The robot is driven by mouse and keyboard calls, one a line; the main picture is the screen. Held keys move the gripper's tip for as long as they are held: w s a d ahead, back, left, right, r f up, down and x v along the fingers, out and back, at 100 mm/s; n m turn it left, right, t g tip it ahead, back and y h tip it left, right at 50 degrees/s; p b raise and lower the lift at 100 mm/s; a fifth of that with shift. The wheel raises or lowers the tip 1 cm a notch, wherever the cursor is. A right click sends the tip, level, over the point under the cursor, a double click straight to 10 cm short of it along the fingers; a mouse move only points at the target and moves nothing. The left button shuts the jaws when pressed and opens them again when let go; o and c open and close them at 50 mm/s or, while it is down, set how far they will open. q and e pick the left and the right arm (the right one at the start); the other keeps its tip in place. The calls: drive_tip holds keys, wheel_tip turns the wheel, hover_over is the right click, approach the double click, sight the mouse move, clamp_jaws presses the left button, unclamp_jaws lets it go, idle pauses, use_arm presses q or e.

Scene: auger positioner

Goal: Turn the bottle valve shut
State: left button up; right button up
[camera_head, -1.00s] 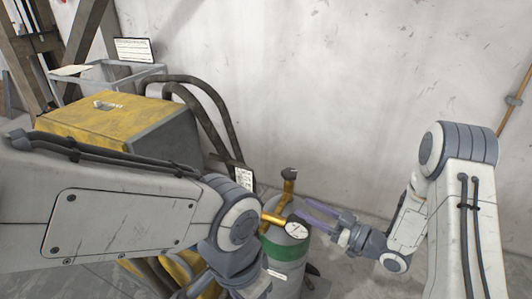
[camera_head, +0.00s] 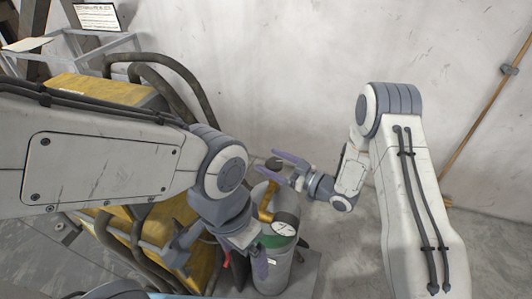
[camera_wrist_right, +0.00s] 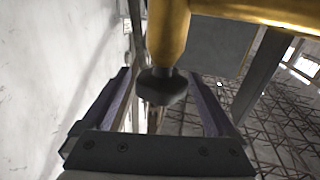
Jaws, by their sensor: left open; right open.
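The bottle (camera_head: 272,276) is a grey cylinder with a green band, standing upright below the middle of the head view. A brass valve (camera_head: 266,203) and a round white gauge (camera_head: 284,225) sit at its top. The valve's dark knob (camera_head: 274,163) also shows in the right wrist view (camera_wrist_right: 162,87), on the brass stem and between the two fingers, with gaps on both sides. My right gripper (camera_head: 279,168) is open around the knob. My left gripper (camera_head: 222,262) is open and empty at the bottle's left side; whether it touches the bottle is unclear.
A yellow machine (camera_head: 100,90) with thick dark hoses (camera_head: 180,85) stands at the left, beside the bottle. A pale wall (camera_head: 290,70) rises behind. Bare floor (camera_head: 355,245) lies right of the bottle. A thin brown pipe (camera_head: 485,110) runs at the far right.

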drive_tip(key=shift+x, duration=1.1)
drive_tip(key=c, duration=1.4)
drive_tip(key=shift+o, duration=0.2)
drive_tip(key=m+t+h+b, duration=0.2)
drive_tip(key=m+t+h, duration=0.1)
drive_tip(key=m+t+h+b, duration=0.1)
drive_tip(key=t+h, duration=0.1)
drive_tip(key=shift+w+d+m, duration=0.3)
drive_tip(key=shift+w+d, duration=0.05)
drive_tip(key=shift+w, duration=0.05)
